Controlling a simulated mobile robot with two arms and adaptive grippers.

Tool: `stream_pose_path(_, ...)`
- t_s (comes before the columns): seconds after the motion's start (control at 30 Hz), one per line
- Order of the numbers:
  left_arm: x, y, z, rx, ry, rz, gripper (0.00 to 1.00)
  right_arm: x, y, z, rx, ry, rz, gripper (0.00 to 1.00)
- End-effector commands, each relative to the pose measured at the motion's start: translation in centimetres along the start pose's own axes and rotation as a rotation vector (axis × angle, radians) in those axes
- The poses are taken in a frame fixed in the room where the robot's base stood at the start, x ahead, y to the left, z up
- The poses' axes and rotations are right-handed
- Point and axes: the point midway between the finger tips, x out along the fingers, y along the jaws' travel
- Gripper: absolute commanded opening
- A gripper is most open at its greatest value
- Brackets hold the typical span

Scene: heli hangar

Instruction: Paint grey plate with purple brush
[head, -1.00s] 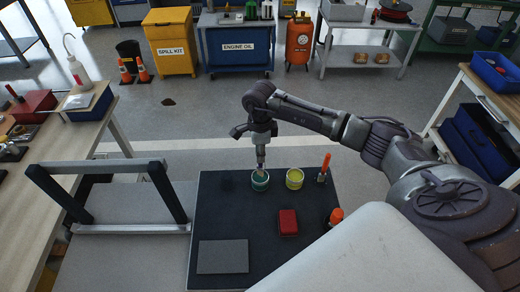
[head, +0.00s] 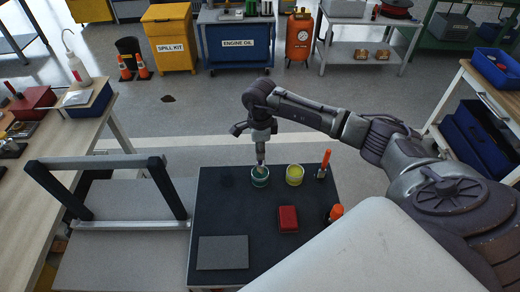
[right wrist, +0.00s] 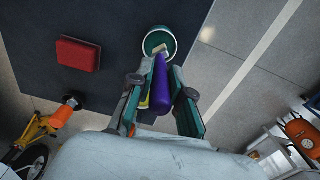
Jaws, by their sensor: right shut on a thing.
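The grey plate (head: 222,253) lies flat at the front left of a dark mat (head: 215,210). My right gripper (head: 260,150) points down over the back of the mat, and in the right wrist view (right wrist: 158,100) it is shut on the purple brush (right wrist: 159,85). The brush's pale tip lies over the opening of the green paint pot (head: 260,178), which also shows in the right wrist view (right wrist: 160,34). I cannot tell whether the bristles touch the paint. My left gripper is not in view.
A yellow paint pot (head: 294,175) stands right of the green one. A dark and grey frame (head: 110,190) stands left of the mat. The mat around the plate is clear.

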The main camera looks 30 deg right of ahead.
Motion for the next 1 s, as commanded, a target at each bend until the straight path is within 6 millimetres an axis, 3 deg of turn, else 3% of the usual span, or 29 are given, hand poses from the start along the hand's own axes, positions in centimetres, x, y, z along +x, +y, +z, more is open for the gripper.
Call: stream_pose_path(1.0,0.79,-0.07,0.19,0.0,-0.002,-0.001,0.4,0.87,-0.01,-0.02,0.001,0.0,0.0,0.0)
